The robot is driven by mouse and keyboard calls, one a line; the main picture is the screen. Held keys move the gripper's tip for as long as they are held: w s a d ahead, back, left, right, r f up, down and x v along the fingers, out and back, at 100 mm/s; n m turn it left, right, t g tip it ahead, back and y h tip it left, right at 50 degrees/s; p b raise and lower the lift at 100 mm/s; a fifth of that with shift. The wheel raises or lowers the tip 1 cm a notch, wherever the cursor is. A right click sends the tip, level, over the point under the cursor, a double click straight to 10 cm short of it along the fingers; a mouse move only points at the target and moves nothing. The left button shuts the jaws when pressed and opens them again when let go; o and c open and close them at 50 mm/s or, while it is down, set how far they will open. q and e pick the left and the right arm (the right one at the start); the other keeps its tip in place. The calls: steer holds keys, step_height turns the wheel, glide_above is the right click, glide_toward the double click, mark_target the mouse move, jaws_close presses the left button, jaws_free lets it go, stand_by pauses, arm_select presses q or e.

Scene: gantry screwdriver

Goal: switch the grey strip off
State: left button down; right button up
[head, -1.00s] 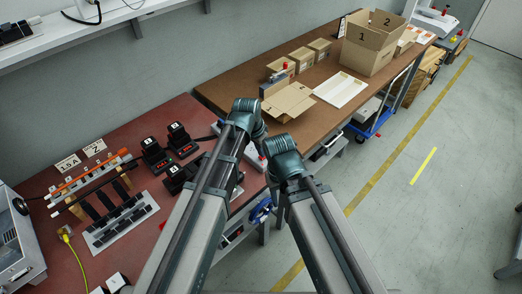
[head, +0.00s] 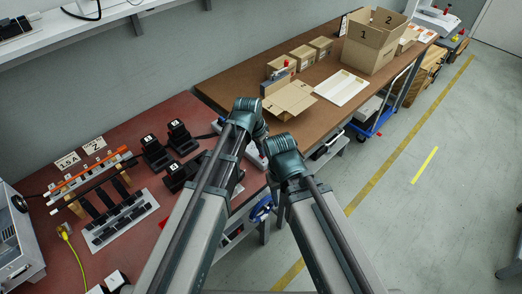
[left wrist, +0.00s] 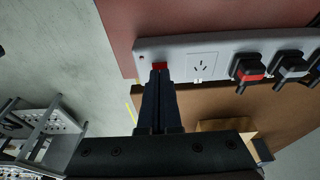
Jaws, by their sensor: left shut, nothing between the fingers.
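The grey strip (left wrist: 225,42) runs across the upper part of the left wrist view, and part of it shows behind my arm in the head view (head: 251,154). Its red switch (left wrist: 159,66) is at its left end in the wrist view. My left gripper (left wrist: 160,76) is shut and empty, with its fingertips right at the switch, covering part of it. I cannot tell whether they touch it or how the rocker is tilted. An empty socket (left wrist: 202,67) lies beside the switch, then several black plugs (left wrist: 248,69). My right gripper is not in view.
Black chargers (head: 154,152) numbered 1, 2 and 3 stand on the red table. A second strip (head: 122,222) with black plugs and a rack of rods (head: 88,172) lie left. A brown table (head: 225,88) holds boxes.

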arm_select(q)
steer(key=shift+w+d+r, duration=0.2)
steer(key=shift+w+d, duration=0.2)
steer(key=shift+p+v, duration=0.85)
steer(key=shift+p, duration=0.15)
steer(key=p+v, duration=0.3)
steer(key=shift+w+d+r, duration=0.15)
steer(key=shift+d+r, duration=0.05)
steer(key=shift+r, duration=0.05)
steer(key=s+a+r+p, duration=0.3)
steer(key=r+p, duration=0.4)
steer(key=p, duration=0.1)
steer(key=shift+r, duration=0.4)
steer(key=shift+a, duration=0.1)
